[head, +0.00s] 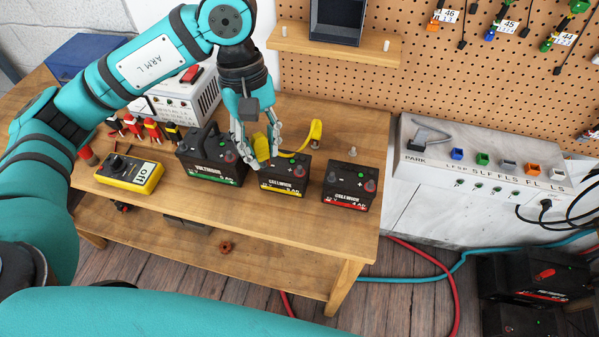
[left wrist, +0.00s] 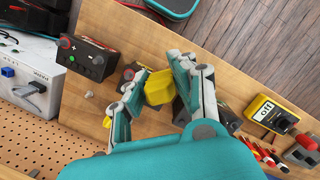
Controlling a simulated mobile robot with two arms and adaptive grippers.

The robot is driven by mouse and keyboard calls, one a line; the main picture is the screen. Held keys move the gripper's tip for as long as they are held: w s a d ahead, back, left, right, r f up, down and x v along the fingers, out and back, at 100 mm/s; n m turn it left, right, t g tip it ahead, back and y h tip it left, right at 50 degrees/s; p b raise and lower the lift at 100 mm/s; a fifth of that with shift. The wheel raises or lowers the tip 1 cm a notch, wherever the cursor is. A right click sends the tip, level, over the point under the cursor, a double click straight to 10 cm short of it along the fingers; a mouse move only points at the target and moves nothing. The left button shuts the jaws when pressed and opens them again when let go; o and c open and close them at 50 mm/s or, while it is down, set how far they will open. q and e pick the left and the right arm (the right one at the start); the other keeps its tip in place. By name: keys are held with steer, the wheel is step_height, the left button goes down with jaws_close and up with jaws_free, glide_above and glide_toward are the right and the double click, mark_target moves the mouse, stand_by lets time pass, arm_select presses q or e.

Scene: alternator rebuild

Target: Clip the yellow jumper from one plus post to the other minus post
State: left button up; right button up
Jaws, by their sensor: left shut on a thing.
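My left gripper (head: 257,158) is shut on the yellow jumper (head: 316,133), over the back left of the middle battery (head: 284,180). The jumper's free end arches up to the right, apart from any post. In the left wrist view a yellow jumper part (left wrist: 158,88) sits between the fingers (left wrist: 160,90). A green-label battery (head: 207,164) stands to the left and a red-label battery (head: 350,190) to the right. The fingers hide part of the middle battery's top, so I cannot tell whether the held end touches a post. My right gripper is out of view.
A yellow meter (head: 130,174) and several red, yellow and black clips (head: 145,130) lie at the bench's left. A white charger box (head: 185,100) stands behind. A switch panel (head: 480,160) is at the right. The bench front (head: 250,215) is clear.

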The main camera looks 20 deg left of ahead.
arm_select(q)
steer(key=w+d+n+b, duration=0.1)
steer(key=n+b, duration=0.1)
steer(key=n, duration=0.3)
steer(key=n+t+b, duration=0.4)
steer(key=n+b, duration=0.4)
steer(key=n, duration=0.9)
glide_above(300, 166)
step_height(300, 166, down, 4)
steer(key=shift+s+f, duration=0.1)
steer(key=shift+f+b, duration=0.3)
steer(key=shift+f, duration=0.2)
steer(key=shift+f+m, duration=0.1)
steer(key=shift+m, duration=0.2)
steer(key=shift+f+b, duration=1.1)
steer(key=shift+b, duration=0.1)
steer(key=o, duration=0.9)
